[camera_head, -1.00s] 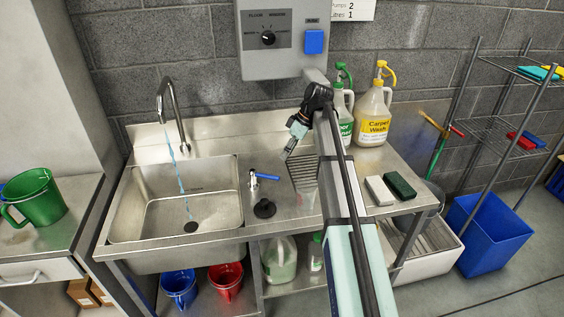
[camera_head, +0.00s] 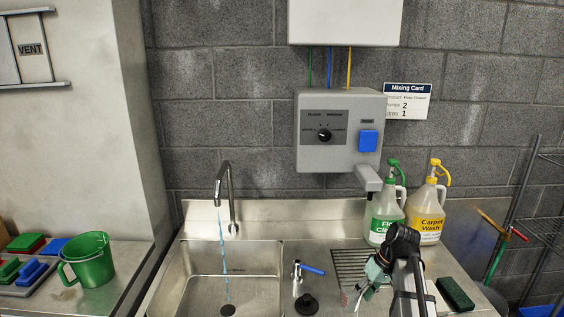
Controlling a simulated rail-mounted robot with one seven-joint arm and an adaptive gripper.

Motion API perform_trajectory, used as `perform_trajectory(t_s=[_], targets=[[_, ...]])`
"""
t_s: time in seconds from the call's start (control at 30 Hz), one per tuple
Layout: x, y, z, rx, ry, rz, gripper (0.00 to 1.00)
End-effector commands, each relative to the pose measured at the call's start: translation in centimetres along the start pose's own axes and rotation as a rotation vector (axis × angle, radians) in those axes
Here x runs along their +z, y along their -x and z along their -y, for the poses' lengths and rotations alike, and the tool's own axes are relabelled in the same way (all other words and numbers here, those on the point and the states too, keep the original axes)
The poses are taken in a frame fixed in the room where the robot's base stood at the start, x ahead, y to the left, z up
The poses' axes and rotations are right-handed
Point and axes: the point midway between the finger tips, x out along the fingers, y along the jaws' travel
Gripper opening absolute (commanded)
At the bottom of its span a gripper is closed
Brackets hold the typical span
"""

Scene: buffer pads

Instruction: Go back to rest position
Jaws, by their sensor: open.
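My gripper (camera_head: 358,300) is low in the picture, right of center, over the steel counter (camera_head: 325,255) near the drain grille (camera_head: 350,265). It is open, and nothing shows between its fingers. The fingertips are small and near the bottom edge. My arm comes up from the bottom right and bends at a dark joint in front of the bottles. The arm covers part of the counter.
Water runs from the tap (camera_head: 229,190) into the sink (camera_head: 205,275). A blue-handled valve (camera_head: 310,269) and black plug (camera_head: 306,303) are left of my gripper. Cleaner bottles, green-topped (camera_head: 387,212) and yellow-topped (camera_head: 428,210), stand behind it. A dispenser (camera_head: 336,130) hangs above. A green jug (camera_head: 90,262) stands left.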

Motion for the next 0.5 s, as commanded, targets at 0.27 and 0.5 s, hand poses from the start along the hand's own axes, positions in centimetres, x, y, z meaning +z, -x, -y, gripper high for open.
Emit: perform_trajectory(t_s=[0.27, 0.5], targets=[[8.5, -10.4, 0.2, 0.024, -0.291, 0.113, 0.42], [14.9, -19.4, 0.4, 0.070, -0.449, 0.219, 0.42]])
